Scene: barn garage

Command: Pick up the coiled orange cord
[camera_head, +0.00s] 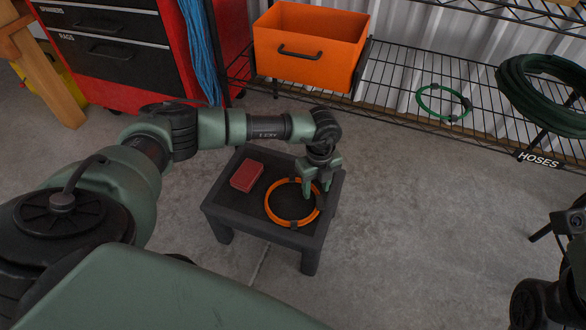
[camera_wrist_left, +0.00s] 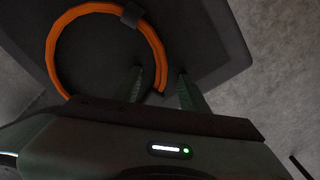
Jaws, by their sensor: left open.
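The coiled orange cord (camera_head: 270,207) lies flat as a ring on a low black table (camera_head: 228,205), with dark bands around it. My left gripper (camera_head: 318,190) points down over the ring's right side. In the left wrist view the cord (camera_wrist_left: 54,45) shows as a ring with a dark band at its top, and the two fingers of my left gripper (camera_wrist_left: 160,88) are apart. The cord's right side passes between the fingers. I cannot tell whether they touch it. Part of my right arm shows at the right edge, but its gripper is not visible.
A red box (camera_head: 246,176) lies on the table left of the cord. Behind stand a wire shelf (camera_head: 395,85) with an orange bin (camera_head: 305,45) and a green coil (camera_head: 421,101), dark green hoses (camera_head: 515,88) and a red tool cabinet (camera_head: 172,40). The floor right of the table is clear.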

